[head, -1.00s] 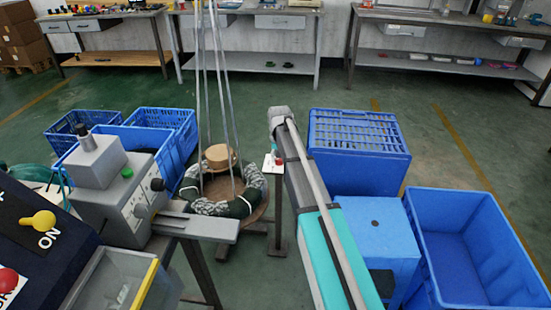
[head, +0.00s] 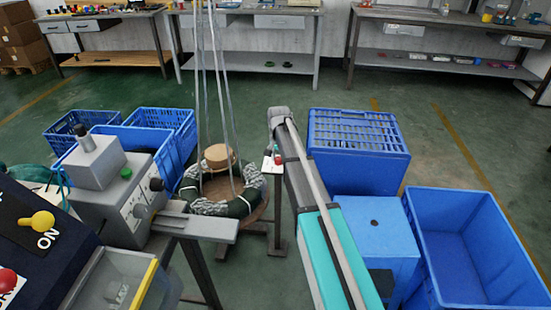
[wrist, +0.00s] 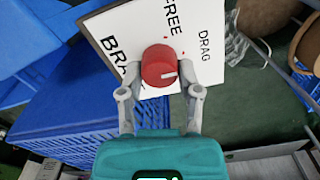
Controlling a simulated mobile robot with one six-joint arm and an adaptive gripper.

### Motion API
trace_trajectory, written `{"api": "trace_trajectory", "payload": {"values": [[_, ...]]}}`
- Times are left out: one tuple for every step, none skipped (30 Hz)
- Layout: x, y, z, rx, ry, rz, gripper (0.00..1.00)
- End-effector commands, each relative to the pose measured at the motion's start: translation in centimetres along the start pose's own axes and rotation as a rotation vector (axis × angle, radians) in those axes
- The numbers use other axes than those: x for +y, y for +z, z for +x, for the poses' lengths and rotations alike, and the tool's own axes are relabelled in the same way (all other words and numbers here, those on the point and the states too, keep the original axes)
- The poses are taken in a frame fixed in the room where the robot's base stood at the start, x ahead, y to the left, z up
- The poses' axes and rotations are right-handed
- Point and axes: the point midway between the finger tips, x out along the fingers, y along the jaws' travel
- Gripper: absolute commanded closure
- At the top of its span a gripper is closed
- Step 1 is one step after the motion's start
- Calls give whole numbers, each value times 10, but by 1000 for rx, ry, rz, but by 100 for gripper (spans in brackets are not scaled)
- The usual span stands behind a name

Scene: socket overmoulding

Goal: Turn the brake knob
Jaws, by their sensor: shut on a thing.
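The brake knob (wrist: 158,66) is a round red knob with a white mark on its face. It sits on a white plate (wrist: 213,70) lettered FREE, DRAG and BRAKE, the last word partly hidden by my finger. The white mark points to the right and slightly down in the wrist view. My gripper (wrist: 159,82) is shut on the knob, with one grey finger on each side. In the head view the plate (head: 268,167) and red knob (head: 278,160) are small, on top of a stand, and my arm hides part of them.
A wooden spool with dark cable (head: 240,205) stands left of the stand. A lidded blue crate (head: 355,165), a blue box (head: 380,225) and an open blue bin (head: 470,200) are on the right. A grey machine (head: 120,195) is at the left.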

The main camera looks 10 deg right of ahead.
Motion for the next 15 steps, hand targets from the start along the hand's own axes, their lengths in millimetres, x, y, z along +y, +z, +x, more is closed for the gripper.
{"api": "trace_trajectory", "payload": {"values": [[-3, 5, 0, -9, -6, -4, 100], [-3, 5, 0, -9, -6, -5, 100], [-3, 5, 0, -9, -6, -5, 100], [-3, 5, 0, -9, -6, -5, 53], [-3, 5, 0, -9, -6, -5, 48], [-3, 4, 0, -8, -6, -5, 40], [-3, 4, 0, -8, -6, -5, 35], [-3, 4, 0, -7, -6, -5, 29], [-3, 3, 0, -6, -5, -4, 22], [-2, 3, 0, -6, -5, -4, 20], [-2, 3, 0, -5, -5, -4, 20], [-2, 2, 0, -5, -5, -4, 20], [-2, 2, 0, -4, -5, -4, 20], [-2, 2, 0, -4, -4, -3, 20], [-2, 2, 0, -4, -4, -3, 20]]}}
